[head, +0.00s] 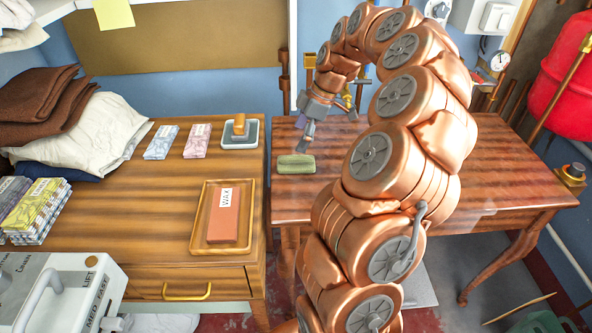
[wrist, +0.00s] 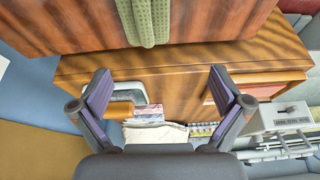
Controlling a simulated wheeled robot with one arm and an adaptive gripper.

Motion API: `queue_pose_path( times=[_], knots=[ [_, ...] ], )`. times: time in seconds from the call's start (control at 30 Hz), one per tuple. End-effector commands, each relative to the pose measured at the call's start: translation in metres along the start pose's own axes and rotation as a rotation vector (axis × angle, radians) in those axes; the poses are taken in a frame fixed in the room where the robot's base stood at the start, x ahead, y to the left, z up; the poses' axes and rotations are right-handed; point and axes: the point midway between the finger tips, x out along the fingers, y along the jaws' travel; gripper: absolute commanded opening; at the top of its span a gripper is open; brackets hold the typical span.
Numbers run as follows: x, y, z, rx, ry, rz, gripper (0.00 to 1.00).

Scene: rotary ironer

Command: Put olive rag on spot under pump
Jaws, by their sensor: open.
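The olive rag (head: 296,163) lies folded at the left end of the reddish wooden table. It also shows in the wrist view (wrist: 147,22), at the top, beyond my fingertips. My gripper (head: 304,144) is just above and behind the rag in the head view, apart from it. In the wrist view my gripper (wrist: 161,84) is wide open, with nothing between its fingers. A brass fitting with a handle (head: 347,100) shows partly behind my arm; I cannot tell whether it is the pump. I cannot make out the spot, and my arm hides part of the table.
The reddish table (head: 505,185) has bare room at right. A lighter wooden cabinet (head: 140,235) at left holds a wax tray (head: 197,240), small packets, an iron-like block on a grey dish (head: 240,133) and folded cloths. A red tank (head: 568,75) stands at far right.

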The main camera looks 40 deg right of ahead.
Motion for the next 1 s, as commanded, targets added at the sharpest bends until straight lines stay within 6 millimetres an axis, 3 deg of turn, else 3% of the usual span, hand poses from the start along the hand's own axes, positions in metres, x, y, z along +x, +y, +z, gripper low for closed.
queue_pose_path(
  times=[0.1, 0.2, 0.67, 1.0],
  knots=[
    [0.008, 0.014, 0.026, -0.006, 0.004, 0.013, 1.0],
    [0.01, 0.018, 0.034, -0.013, 0.004, 0.017, 1.0],
    [0.043, 0.018, 0.034, -0.016, 0.005, 0.017, 1.0],
    [0.085, 0.018, 0.034, -0.014, 0.006, 0.014, 1.0]
  ],
)
